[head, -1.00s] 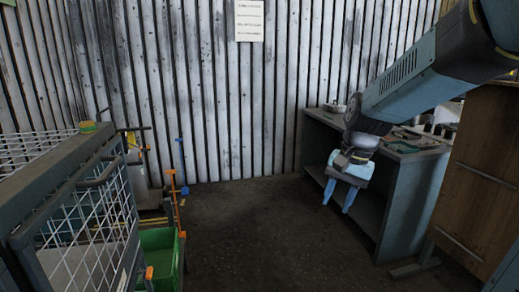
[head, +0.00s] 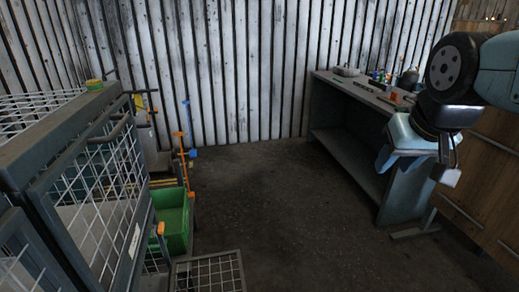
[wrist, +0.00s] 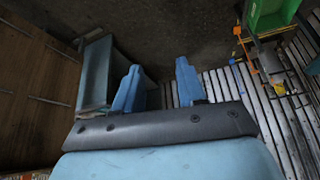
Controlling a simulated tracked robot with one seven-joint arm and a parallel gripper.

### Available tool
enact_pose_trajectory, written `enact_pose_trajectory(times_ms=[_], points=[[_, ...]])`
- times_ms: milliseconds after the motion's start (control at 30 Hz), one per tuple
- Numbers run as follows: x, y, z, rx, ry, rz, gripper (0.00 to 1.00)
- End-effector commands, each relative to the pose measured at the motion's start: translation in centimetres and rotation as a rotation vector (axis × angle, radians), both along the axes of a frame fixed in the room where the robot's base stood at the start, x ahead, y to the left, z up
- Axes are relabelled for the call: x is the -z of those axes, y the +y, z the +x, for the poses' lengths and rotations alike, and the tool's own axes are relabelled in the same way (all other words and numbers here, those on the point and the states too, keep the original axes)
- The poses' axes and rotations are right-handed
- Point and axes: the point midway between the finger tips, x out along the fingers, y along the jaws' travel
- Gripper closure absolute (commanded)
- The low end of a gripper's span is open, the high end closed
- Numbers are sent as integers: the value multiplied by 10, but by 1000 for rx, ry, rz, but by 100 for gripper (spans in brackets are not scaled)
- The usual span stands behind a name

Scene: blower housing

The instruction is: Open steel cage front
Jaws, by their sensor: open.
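The steel cage (head: 60,135) stands at the left in the head view, a dark grey frame with white wire mesh. Its mesh front panel (head: 122,228) is upright and has a dark bar handle (head: 110,131) near the top edge. My gripper (head: 388,162) is at the right, in front of the workbench and well apart from the cage. In the wrist view my gripper (wrist: 157,88) shows two blue fingers spread apart with nothing between them. The cage cannot be made out in the wrist view. In the head view the far finger is largely hidden.
A low mesh panel (head: 208,272) shows at the bottom edge; whether it joins the cage is unclear. A green bin (head: 173,220) stands beyond the cage. A grey workbench (head: 405,190) and wooden cabinet (head: 485,190) are at the right. The floor (head: 285,205) between is clear.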

Motion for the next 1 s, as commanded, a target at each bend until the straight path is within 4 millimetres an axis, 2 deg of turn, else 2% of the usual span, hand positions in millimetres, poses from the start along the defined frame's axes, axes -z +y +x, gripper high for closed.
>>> enact_pose_trajectory(times_ms=[200, 367, 633, 1000], points=[[0, 0, 1, 3, 5, 4, 60], [2, 5, 14, 33, 56, 39, 60], [11, 19, 58, 147, 221, 150, 60], [39, 42, 121, 324, 462, 276, 60]])
